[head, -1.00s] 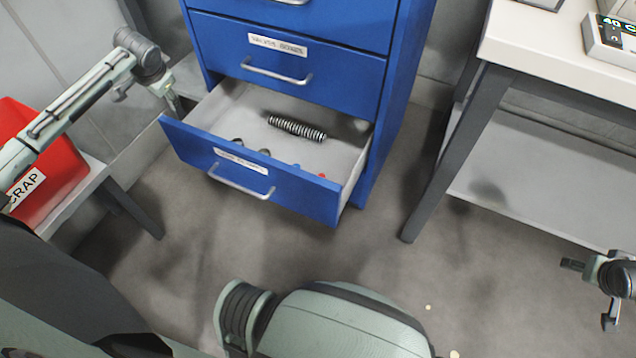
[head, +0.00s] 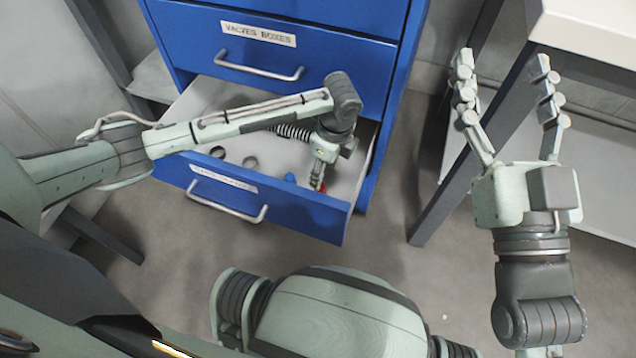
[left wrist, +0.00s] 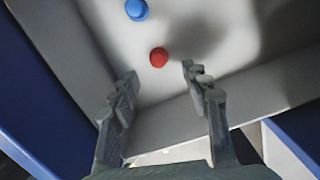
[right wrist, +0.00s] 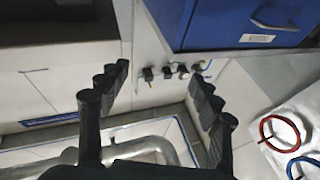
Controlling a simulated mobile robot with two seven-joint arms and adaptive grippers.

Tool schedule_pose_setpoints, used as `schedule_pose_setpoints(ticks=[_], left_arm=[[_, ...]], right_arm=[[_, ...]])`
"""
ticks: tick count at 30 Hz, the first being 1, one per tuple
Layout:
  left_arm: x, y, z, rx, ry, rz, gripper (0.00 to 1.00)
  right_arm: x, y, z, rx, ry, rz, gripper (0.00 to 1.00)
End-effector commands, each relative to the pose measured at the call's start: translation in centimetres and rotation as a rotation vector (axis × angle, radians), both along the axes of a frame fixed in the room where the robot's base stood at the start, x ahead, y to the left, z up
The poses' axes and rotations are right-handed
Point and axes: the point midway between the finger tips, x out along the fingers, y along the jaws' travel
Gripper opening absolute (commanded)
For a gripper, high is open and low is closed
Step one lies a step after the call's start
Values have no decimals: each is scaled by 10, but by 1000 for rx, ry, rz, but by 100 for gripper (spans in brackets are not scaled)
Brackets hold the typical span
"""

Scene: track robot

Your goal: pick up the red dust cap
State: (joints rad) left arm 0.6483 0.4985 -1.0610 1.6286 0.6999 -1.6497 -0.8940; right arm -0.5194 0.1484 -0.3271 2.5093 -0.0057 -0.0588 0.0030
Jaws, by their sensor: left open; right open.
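The red dust cap (left wrist: 158,57) lies on the light floor of the open blue drawer. In the left wrist view it sits just beyond my left fingertips, roughly between their lines. In the head view only a bit of red (head: 322,187) shows beside my left gripper (head: 317,180), which points down into the drawer's front right part. My left gripper is open and empty in the left wrist view (left wrist: 160,80). My right gripper (head: 503,65) is open and empty, raised in front of the white bench at the right; its fingers also show in the right wrist view (right wrist: 158,80).
A blue cap (left wrist: 137,9) lies near the red one. The drawer's front wall (head: 240,200) and side wall enclose them closely. A closed drawer (head: 265,45) is above; a bench leg (head: 465,150) stands right.

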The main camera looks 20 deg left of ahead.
Motion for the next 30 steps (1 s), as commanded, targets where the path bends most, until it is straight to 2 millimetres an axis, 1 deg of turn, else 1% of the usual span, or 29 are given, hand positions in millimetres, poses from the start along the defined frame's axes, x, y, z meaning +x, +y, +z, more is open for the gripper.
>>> schedule_pose_setpoints(ticks=[1, 7, 12, 15, 18, 24, 25, 26, 30], left_arm=[[-1, 1, -9, 2, 3, -2, 47], [0, 3, -27, 0, 2, 1, 47], [-2, 6, -54, 1, 3, 2, 47], [0, 8, -65, 1, 0, 3, 47], [0, 9, -70, 1, -1, 3, 47], [0, 9, -70, 0, 0, 4, 47], [0, 9, -70, 1, -1, 4, 46], [0, 9, -70, 0, 0, 4, 42], [0, 9, -70, 0, 0, 4, 25]], right_arm=[[-2, 0, 3, 11, -27, 0, 65], [-6, -2, 16, 43, -110, -1, 65], [-14, -9, 32, 87, -243, -12, 65], [-18, -13, 41, 105, -301, -17, 65], [-21, -14, 45, 115, -331, -18, 65], [-22, -15, 47, 116, -335, -18, 65], [-22, -15, 47, 116, -335, -18, 65], [-22, -15, 47, 116, -335, -18, 65], [-21, -15, 46, 116, -334, -18, 65]])
